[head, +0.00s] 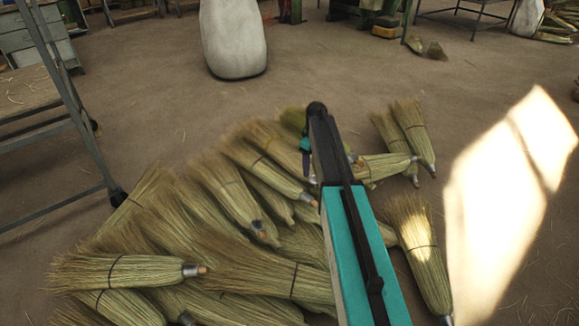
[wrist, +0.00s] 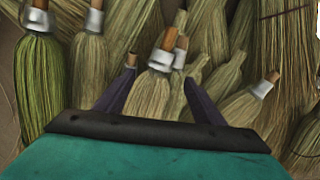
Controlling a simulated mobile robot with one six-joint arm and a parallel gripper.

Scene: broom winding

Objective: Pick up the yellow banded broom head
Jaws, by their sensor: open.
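My gripper (wrist: 160,72) is open, its two dark fingers pointing down at the broom pile in the wrist view. A broom head (wrist: 152,88) with a silver collar and wooden stub shows between the fingers. I cannot tell whether it touches them. A second collar and stub sit close behind it. In the head view my arm hides most of the gripper and the broom heads under it. The bands I can make out, as on the front left broom head (head: 118,270), look dark.
Straw broom heads lie in a loose, overlapping heap on the floor. One broom head (head: 420,250) lies at the heap's right side. A white sack (head: 233,38) stands behind. A metal-framed bench (head: 60,125) stands at left. Floor right of the heap is clear and partly sunlit.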

